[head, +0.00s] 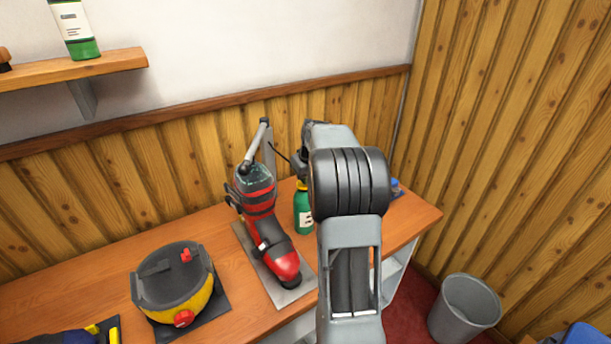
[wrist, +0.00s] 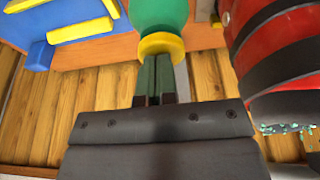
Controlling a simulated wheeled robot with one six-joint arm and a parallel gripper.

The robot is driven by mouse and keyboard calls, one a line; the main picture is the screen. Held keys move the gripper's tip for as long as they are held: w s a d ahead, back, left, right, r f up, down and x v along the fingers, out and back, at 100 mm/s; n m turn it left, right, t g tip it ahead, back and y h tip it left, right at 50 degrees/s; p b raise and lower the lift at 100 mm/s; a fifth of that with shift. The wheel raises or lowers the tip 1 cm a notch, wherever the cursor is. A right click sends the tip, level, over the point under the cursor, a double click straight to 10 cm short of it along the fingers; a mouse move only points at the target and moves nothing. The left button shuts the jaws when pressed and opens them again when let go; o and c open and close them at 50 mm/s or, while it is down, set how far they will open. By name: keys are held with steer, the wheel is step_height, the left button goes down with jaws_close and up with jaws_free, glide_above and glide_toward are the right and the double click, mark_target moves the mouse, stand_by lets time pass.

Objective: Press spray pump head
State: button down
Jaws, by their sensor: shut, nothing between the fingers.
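The green spray bottle (head: 304,216) with a white label and yellow collar stands upright on the wooden bench (head: 221,258), near the back. In the wrist view, its green body and yellow collar (wrist: 161,44) show at the top middle. My gripper (wrist: 160,62) is shut and empty, its fingertips lined up with the collar. In the head view my arm and gripper cover the space just above the bottle. The pump head is hidden behind my fingers in the wrist view, so I cannot tell whether they touch it.
A red and black machine (head: 262,210) stands close left of the bottle. A yellow and black round device (head: 177,285) sits further left. A blue object (head: 395,187) is right of my arm; a grey bin (head: 464,307) stands on the floor. A shelf (head: 70,69) is upper left.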

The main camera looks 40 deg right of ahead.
steer(key=shift+f, duration=0.15)
steer(key=shift+r+p, duration=0.45)
steer(key=shift+r, duration=0.1)
steer(key=w+v, duration=0.1)
steer(key=v, duration=1.2)
steer(key=shift+r, duration=0.2)
steer(key=s+a+f, duration=0.4)
steer(key=s+a, duration=0.5)
steer(key=a, duration=0.3)
steer(key=s+a+f+t, duration=0.1)
steer(key=s+a+f, duration=0.3)
steer(key=s+a, duration=0.5)
steer(key=a, duration=0.4)
steer(key=shift+s+f+n, duration=0.2)
steer(key=shift+s+n, duration=0.1)
